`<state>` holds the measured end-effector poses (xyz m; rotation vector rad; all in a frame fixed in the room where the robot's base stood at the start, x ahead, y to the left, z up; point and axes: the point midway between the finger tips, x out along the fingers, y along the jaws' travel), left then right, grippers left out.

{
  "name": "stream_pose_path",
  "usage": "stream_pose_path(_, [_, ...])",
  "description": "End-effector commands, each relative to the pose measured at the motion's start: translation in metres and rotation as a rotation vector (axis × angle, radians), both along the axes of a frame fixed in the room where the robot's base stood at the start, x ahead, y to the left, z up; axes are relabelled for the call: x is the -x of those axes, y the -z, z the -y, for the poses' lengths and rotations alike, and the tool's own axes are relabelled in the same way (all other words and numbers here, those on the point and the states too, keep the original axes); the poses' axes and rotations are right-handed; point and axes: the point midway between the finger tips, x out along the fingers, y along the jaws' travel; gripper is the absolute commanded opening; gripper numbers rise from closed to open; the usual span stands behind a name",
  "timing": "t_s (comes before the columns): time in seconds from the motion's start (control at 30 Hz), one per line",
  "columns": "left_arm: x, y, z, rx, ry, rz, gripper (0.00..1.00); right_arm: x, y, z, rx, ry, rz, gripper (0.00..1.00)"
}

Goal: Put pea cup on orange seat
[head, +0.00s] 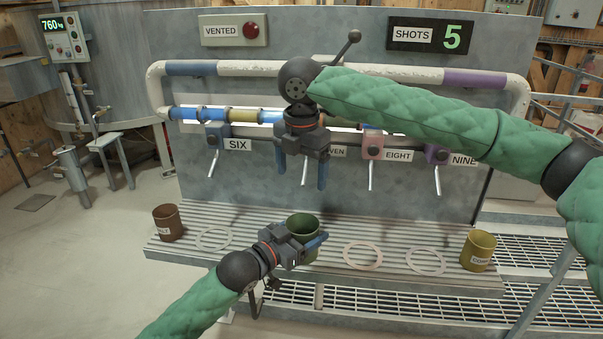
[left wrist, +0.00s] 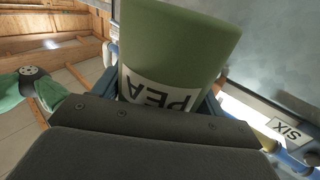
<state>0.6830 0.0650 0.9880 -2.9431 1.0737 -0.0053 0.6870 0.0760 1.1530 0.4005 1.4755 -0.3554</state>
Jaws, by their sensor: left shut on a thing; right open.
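The green pea cup (head: 303,228) stands upright at the middle of the ribbed shelf. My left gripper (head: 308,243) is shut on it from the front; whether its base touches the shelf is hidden. In the left wrist view the pea cup (left wrist: 175,45) fills the space between the fingers, its PEA label facing the camera. A pale, peach-tinted ring (head: 362,254), which looks like the orange seat, lies empty just right of the cup. My right gripper (head: 301,172) is open and empty, fingers down, in front of the panel above the cup.
A brown cup (head: 167,223) stands at the shelf's left end and a yellow-olive cup (head: 478,250) at its right. Empty pale rings lie left (head: 213,238) and right (head: 426,262). Spouts labelled SIX (head: 213,155), EIGHT (head: 371,165) and NINE (head: 437,175) hang above the shelf (head: 190,252).

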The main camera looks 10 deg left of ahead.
Motion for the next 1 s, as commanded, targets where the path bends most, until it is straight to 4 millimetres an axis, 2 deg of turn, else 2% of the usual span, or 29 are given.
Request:
stream_pose_path(0.1, [0.000, 0.000, 0.000, 0.000, 0.000, 0.000, 0.48, 0.011, 0.001, 0.001, 0.012, -0.162, -0.058, 0.84])
stream_pose_path(0.3, [0.000, 0.000, 0.000, 0.000, 0.000, 0.000, 0.48, 0.013, 0.001, 0.002, 0.024, -0.348, -0.066, 0.84])
stream_pose_path(0.57, [0.000, 0.000, 0.000, 0.000, 0.000, 0.000, 0.48, 0.013, 0.008, 0.003, 0.027, -0.417, -0.066, 0.84])
stream_pose_path(1.0, [0.000, 0.000, 0.000, 0.000, 0.000, 0.000, 0.48, 0.013, 0.072, 0.003, 0.027, -0.414, -0.064, 0.84])
